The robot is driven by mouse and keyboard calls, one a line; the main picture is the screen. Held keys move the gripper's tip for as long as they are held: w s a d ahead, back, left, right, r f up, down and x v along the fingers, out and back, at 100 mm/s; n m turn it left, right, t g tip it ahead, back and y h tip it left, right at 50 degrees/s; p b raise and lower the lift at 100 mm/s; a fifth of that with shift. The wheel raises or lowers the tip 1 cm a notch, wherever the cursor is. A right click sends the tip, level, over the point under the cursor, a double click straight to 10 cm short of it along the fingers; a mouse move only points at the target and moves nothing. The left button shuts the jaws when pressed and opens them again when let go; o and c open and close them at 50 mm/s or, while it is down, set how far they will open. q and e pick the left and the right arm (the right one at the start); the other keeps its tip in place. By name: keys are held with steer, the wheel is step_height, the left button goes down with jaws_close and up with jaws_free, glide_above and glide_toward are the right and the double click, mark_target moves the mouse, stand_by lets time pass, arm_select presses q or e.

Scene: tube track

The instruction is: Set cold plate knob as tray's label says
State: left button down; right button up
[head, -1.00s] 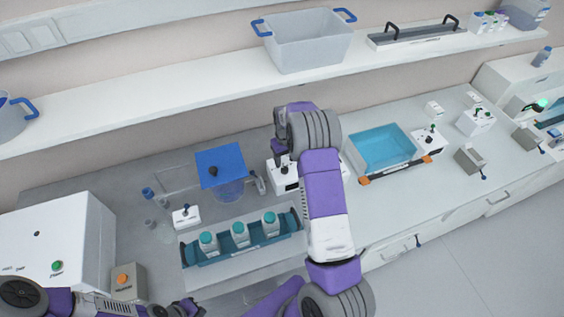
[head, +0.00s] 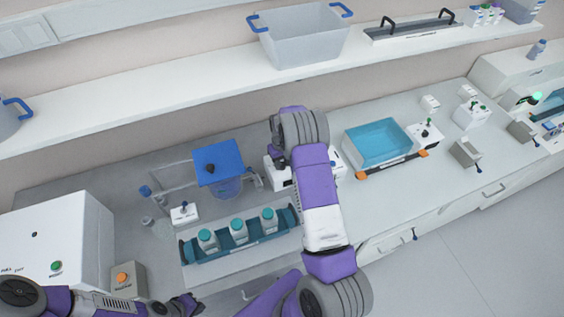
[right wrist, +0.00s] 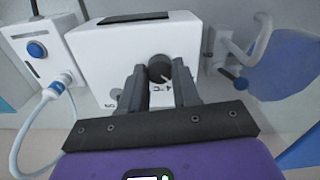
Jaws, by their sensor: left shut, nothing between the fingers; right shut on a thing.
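A white box with a black knob (right wrist: 158,70) fills the middle of the right wrist view. The box (right wrist: 125,42) has small marks by the knob; "4°C" seems to show below it. My right gripper (right wrist: 160,78) is shut on this knob, one finger on each side. In the head view the box (head: 276,174) is partly hidden by my right arm. The teal tray (head: 194,254) holds three teal-capped bottles. Its front label (head: 264,240) is too small to read. My left gripper (head: 188,304) is shut and empty at the bottom left, apart from the tray.
A blue lid-like square (head: 218,160) sits on a stand left of the knob box. A small white switch box (head: 184,214) is behind the tray. In the right wrist view, a hose (right wrist: 45,100) runs at the left.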

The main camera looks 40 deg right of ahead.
steer(key=shift+m, duration=0.3)
steer(key=shift+c, duration=0.4)
steer(key=shift+m+b, duration=0.5)
steer(key=shift+b, duration=0.15)
steer(key=shift+m+b, duration=0.65)
steer(key=shift+m, duration=0.45)
steer(key=shift+m+b, duration=0.45)
steer(key=shift+m, duration=1.95)
steer(key=shift+b, duration=0.3)
steer(key=o, duration=1.1)
steer(key=shift+c, duration=0.2)
